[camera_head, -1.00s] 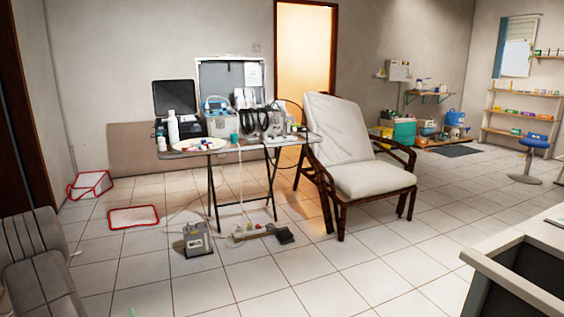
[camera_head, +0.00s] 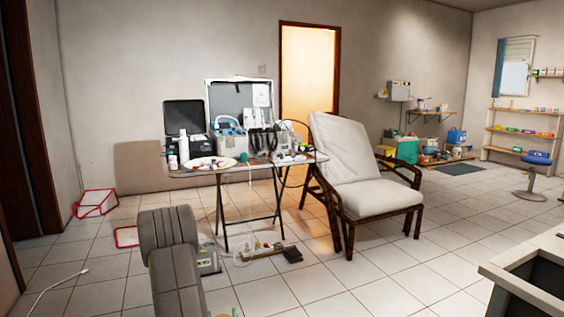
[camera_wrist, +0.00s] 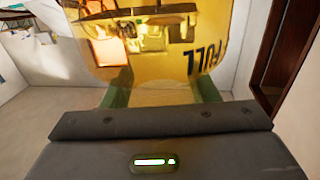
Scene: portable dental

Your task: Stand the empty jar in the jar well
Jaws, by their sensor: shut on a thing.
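In the wrist view a see-through yellow jar (camera_wrist: 165,62) fills the upper middle. Dark upside-down lettering on it appears to read FULL, and the room shows through its wall. My gripper (camera_wrist: 163,88) is shut on it, with a green finger at each side. The jar's far end is cut off by the picture edge. In the head view my grey arm rises at the lower left, and the jar is not clearly visible there. I cannot make out a jar well among the devices on the folding table (camera_head: 290,163).
The table carries an open black case (camera_head: 185,117), a white bottle (camera_head: 184,148) and a round tray (camera_head: 203,167). A cushioned chair (camera_head: 350,155) stands at its right. A grey floor box (camera_head: 208,262) and cables lie below. A counter (camera_head: 535,265) edges the lower right.

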